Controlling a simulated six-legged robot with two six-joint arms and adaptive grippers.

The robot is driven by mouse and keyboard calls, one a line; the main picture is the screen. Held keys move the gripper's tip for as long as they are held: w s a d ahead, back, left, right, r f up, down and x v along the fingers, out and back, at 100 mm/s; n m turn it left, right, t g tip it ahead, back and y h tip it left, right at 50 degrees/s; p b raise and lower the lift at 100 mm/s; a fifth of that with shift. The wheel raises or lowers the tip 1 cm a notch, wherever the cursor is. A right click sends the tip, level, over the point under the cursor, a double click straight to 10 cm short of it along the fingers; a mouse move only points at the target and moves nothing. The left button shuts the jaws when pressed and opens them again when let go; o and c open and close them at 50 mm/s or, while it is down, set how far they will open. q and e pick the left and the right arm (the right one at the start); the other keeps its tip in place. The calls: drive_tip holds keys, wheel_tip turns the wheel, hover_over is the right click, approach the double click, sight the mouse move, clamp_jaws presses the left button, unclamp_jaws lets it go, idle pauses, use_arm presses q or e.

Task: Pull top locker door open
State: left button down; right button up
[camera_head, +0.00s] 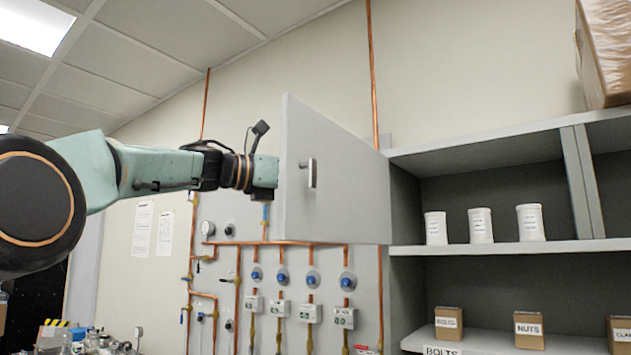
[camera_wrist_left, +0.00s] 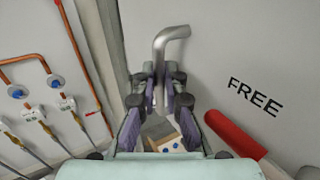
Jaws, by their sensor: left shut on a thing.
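The top locker door (camera_head: 335,180) is a grey panel swung out from the upper left of the shelving, standing wide open. A small metal handle (camera_head: 312,173) shows on the face toward the head camera. My left arm comes in from the left and its end passes behind the door's free edge, so the fingers are hidden there. In the left wrist view my left gripper (camera_wrist_left: 160,88) is shut on a bent metal handle (camera_wrist_left: 170,38), on a door face (camera_wrist_left: 235,45) marked FREE. My right gripper is in neither view.
The opened upper compartment holds three white tubs (camera_head: 480,225). Small cardboard boxes, including one marked NUTS (camera_head: 528,329), stand on the lower shelf (camera_head: 490,341). A large box (camera_head: 607,52) sits on top at right. Copper pipes (camera_head: 375,80) and valves line the wall behind the door.

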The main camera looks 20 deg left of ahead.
use_arm(q)
drive_tip(key=shift+s+d+r, duration=0.1)
drive_tip(key=shift+r, duration=0.15)
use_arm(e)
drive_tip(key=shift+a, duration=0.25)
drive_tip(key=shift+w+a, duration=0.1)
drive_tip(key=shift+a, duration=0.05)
use_arm(q)
drive_tip(key=c, duration=1.7)
unclamp_jaws()
drive_tip(key=shift+c, duration=0.2)
drive_tip(key=o, duration=0.3)
drive_tip(key=shift+w+d+f, duration=0.2)
drive_tip(key=shift+w, duration=0.15)
drive_tip(key=shift+a, duration=0.1)
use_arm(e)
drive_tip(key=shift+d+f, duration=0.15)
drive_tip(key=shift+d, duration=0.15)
use_arm(q)
drive_tip(key=shift+a, duration=0.1)
